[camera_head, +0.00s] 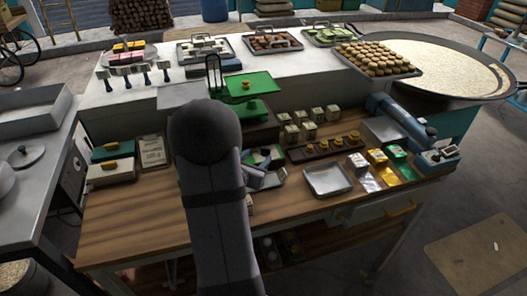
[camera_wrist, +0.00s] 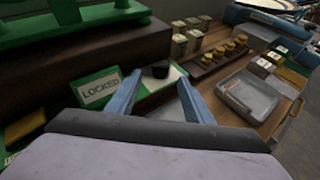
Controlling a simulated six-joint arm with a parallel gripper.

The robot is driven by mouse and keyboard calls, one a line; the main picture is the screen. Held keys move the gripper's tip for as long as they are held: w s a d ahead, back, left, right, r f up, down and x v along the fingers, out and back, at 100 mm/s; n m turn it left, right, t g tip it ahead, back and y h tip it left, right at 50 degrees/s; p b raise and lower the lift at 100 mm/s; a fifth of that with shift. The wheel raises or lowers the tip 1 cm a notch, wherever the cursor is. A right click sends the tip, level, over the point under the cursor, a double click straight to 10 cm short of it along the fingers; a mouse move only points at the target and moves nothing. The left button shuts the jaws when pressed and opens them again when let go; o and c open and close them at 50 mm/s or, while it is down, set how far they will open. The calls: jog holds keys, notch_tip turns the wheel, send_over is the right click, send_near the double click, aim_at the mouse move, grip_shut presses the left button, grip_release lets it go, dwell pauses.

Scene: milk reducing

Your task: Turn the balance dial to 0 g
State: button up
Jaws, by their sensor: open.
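A dark round knob (camera_wrist: 160,72), likely the balance dial, stands on a pale panel with a green border in the wrist view. A white label reading "LOCKED" (camera_wrist: 100,87) is to its left. My gripper (camera_wrist: 155,92) is open, with one blue finger on each side of the knob in the picture; I cannot tell whether they touch it. No pointer or gram reading is legible. In the head view my gripper (camera_head: 264,174) is low over the wooden bench, and my arm hides much of the panel. The green balance (camera_head: 248,86) stands behind it on a dark wooden base (camera_wrist: 85,60).
A metal tray (camera_head: 328,180) lies right of my gripper on the wooden bench (camera_head: 140,225). Behind it is a dark rack of brass weights (camera_head: 325,147) and several small cartons (camera_head: 300,125). Coloured packets (camera_head: 378,157) and a blue cylindrical device (camera_head: 400,115) are farther right.

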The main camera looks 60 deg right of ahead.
aim_at(265, 150)
jog(key=shift+n, duration=0.5)
jog(key=shift+d, duration=0.15)
jog(key=shift+p+x, duration=1.3)
jog(key=shift+x, duration=2.2)
jog(key=c, duration=1)
